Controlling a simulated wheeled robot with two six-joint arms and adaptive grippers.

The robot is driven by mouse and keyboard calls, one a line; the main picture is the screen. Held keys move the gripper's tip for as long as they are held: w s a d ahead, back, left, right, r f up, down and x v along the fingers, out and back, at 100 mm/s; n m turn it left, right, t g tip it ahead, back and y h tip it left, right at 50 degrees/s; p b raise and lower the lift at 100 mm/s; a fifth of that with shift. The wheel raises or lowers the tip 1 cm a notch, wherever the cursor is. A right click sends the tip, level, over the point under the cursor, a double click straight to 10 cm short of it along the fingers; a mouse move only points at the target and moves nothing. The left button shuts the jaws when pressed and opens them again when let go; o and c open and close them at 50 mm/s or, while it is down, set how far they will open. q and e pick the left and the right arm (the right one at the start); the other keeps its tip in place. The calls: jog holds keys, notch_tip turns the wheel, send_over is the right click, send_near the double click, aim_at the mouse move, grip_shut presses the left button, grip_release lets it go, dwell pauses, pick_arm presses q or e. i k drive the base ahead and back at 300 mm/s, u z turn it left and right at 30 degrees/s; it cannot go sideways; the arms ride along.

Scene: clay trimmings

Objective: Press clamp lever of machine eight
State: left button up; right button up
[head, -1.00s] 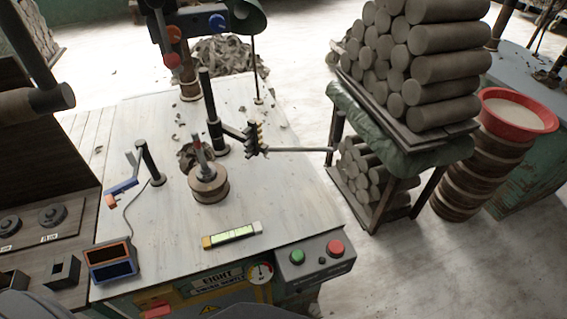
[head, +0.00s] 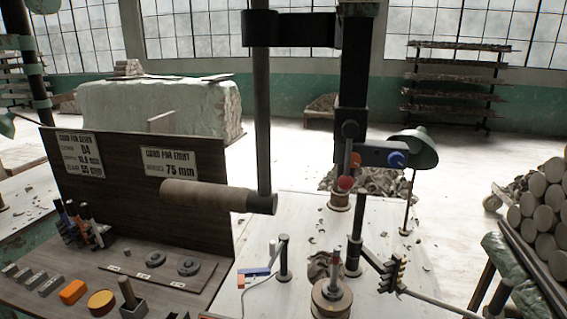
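The bench of machine eight (head: 265,300) is in the lower middle of the head view. Its black column (head: 352,90) rises at the back, and a dark arm (head: 290,30) runs left to a hanging rod (head: 263,110) with a brown cylindrical handle (head: 210,195). A metal rod (head: 430,300) runs right from a dark jointed piece (head: 391,274). No label shows which part is the clamp lever. Neither of my grippers is in view.
A wooden stand (head: 330,300) holds an upright piece on the bench. A blue-and-orange gauge arm (head: 254,272) stands left of it. A dark sign board (head: 135,175) and a side table (head: 60,275) fill the left. Clay logs (head: 540,205) are stacked at right.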

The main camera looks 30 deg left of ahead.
aim_at(350, 129)
jog(key=u, duration=0.75)
jog(key=k, duration=0.25)
jog(key=u, duration=1.1)
jog(key=k, duration=1.15)
jog(key=u, duration=0.85)
jog(key=i, duration=1.5)
jog(key=z, duration=1.35)
jog(key=i, duration=0.6)
jog(key=z, duration=0.7)
